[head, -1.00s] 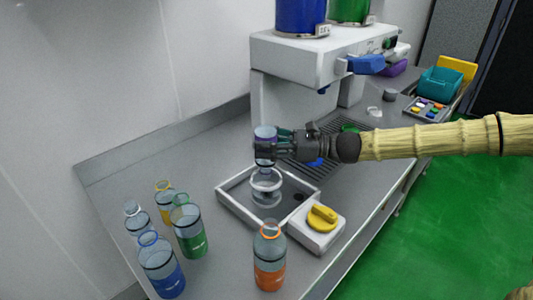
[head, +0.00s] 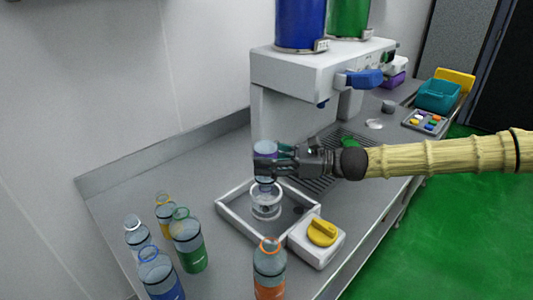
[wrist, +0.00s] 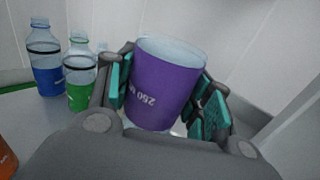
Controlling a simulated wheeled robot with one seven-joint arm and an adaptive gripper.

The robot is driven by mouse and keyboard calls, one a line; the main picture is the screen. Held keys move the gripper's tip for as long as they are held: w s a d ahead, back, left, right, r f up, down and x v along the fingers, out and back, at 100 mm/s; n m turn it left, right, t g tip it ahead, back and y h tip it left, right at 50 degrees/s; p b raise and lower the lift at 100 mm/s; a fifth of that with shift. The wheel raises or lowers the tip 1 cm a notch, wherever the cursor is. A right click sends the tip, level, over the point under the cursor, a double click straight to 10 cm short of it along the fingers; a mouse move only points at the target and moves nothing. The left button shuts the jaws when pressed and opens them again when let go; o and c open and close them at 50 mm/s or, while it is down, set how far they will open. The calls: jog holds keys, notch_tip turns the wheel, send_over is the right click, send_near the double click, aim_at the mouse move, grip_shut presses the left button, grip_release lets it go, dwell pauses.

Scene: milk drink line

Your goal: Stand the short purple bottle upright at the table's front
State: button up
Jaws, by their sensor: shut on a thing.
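The short purple bottle (head: 265,149) is upside down in my gripper (head: 266,167), with its wide base up and its neck pointing down. My gripper is shut around its purple body. In the wrist view the bottle (wrist: 162,88) sits between the teal finger pads, and its "250" lettering is inverted. The bottle is above a clear round fitting (head: 266,204) in a white-walled basin (head: 232,217). I cannot tell whether its neck touches that fitting. The grey table (head: 205,163) runs below.
An orange bottle (head: 269,272) stands at the front. Blue (head: 160,275), green (head: 187,240), yellow (head: 165,216) and clear (head: 138,233) bottles cluster at the left. A white block with a yellow knob (head: 322,233) adjoins the basin. A dispenser (head: 312,68) stands behind.

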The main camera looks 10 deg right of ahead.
jog(key=s+a+r+p, duration=0.1)
jog(key=s+a+r, duration=0.1)
jog(key=s, duration=0.8)
jog(key=shift+r, duration=0.4)
jog(key=shift+r, duration=0.1)
jog(key=m+p, duration=0.6)
jog(key=p, duration=0.2)
jog(key=shift+w, duration=0.1)
jog(key=m+p, duration=0.6)
jog(key=p, duration=0.1)
